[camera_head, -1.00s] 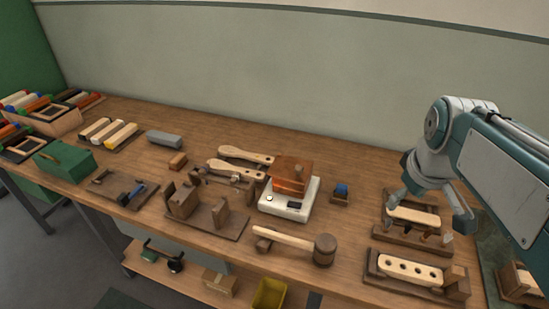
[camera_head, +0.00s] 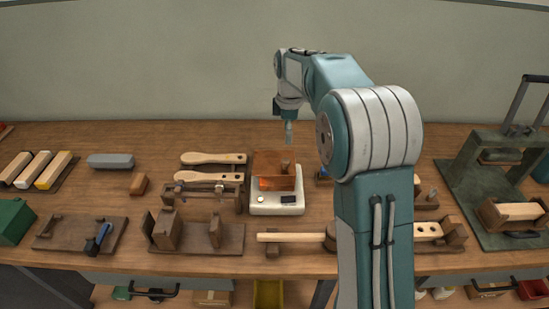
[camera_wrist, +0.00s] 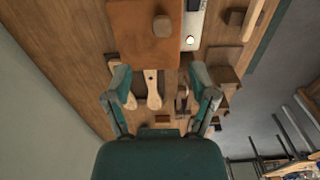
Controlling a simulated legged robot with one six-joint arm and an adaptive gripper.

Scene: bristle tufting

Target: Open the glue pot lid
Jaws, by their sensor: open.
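The glue pot (camera_head: 274,183) is a copper-brown box standing on a white hot plate (camera_head: 262,206) in the middle of the bench. Its lid (camera_wrist: 135,42) is a flat orange-brown panel with a small wooden knob (camera_wrist: 162,25) in the wrist view. The lid looks closed there. My gripper (camera_head: 289,132) is above and behind the pot in the head view, apart from it. In the wrist view my gripper (camera_wrist: 160,82) is open and empty, its fingers spread short of the lid's edge.
Two wooden brush handles (camera_head: 212,158) lie left of the pot. A wooden mallet (camera_head: 290,237) lies in front of it. A holder with brown blocks (camera_head: 196,232) stands at the front left. The wall (camera_head: 150,60) is close behind the bench.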

